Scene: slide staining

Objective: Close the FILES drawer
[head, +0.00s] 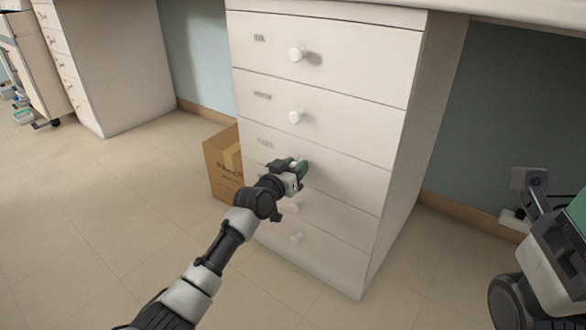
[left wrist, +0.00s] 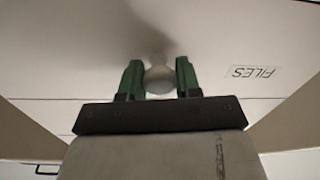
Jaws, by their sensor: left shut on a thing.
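The FILES drawer (head: 345,181) is the third one down in the white cabinet, and its front looks about flush with the fronts around it. Its label (left wrist: 255,71) reads FILES in the left wrist view, where it appears upside down. My left gripper (head: 297,170) is at this drawer's front. Its green fingers (left wrist: 159,80) are shut on the drawer's round white knob (left wrist: 159,79), one finger on each side. In the head view the gripper hides the knob. My right gripper is not in view.
The white cabinet (head: 395,215) has several drawers with round knobs. A cardboard box (head: 222,168) stands on the floor at its left. Another white drawer unit (head: 120,65) stands farther left. The tiled floor (head: 90,210) is clear at the left front.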

